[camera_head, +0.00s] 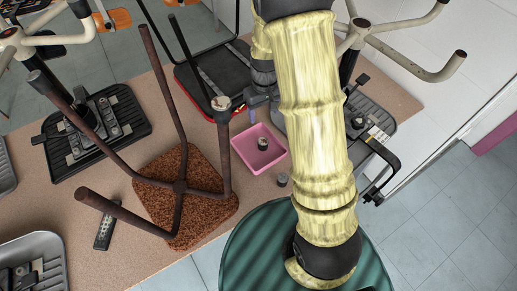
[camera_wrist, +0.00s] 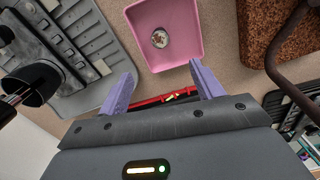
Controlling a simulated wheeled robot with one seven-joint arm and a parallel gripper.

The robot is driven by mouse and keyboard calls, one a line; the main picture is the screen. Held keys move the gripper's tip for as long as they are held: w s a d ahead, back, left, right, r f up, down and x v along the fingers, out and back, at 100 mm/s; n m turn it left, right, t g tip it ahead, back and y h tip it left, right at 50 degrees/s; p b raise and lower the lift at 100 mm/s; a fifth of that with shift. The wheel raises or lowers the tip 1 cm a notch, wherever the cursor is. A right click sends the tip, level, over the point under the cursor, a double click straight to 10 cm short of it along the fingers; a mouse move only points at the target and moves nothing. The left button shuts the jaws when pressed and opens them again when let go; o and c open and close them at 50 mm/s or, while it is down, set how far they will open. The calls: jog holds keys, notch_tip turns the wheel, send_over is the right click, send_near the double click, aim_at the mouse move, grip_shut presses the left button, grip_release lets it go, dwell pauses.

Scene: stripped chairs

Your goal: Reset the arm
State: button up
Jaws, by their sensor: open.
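My arm crosses the head view from the bottom right of centre to the top and hides part of the table behind it. My gripper is mostly hidden there, with a bit of purple finger beside the arm. In the wrist view my gripper (camera_wrist: 162,88) has its two purple fingers wide apart, with nothing between them. A pink square bin (camera_head: 243,152) stands on the table next to the arm. In the wrist view the pink bin (camera_wrist: 138,22) lies just beyond the fingertips, and a small round can (camera_wrist: 160,38) is inside it.
An upturned stool (camera_head: 190,188) with a brown speckled seat and spread legs fills the left of the speckled table (camera_head: 130,255). Black trays (camera_head: 125,130) stand around, some with parts on them. A remote (camera_head: 104,228) lies in front. Bare metal chair frames rise at the top corners.

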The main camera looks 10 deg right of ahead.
jog(key=shift+r, duration=0.1)
jog(key=s+r+m+t, duration=0.2)
jog(key=s+r, duration=0.7)
jog(key=s, duration=0.5)
jog(key=shift+s+r+m+t, duration=0.15)
jog(key=shift+m+t, duration=0.15)
jog(key=shift+m, duration=0.2)
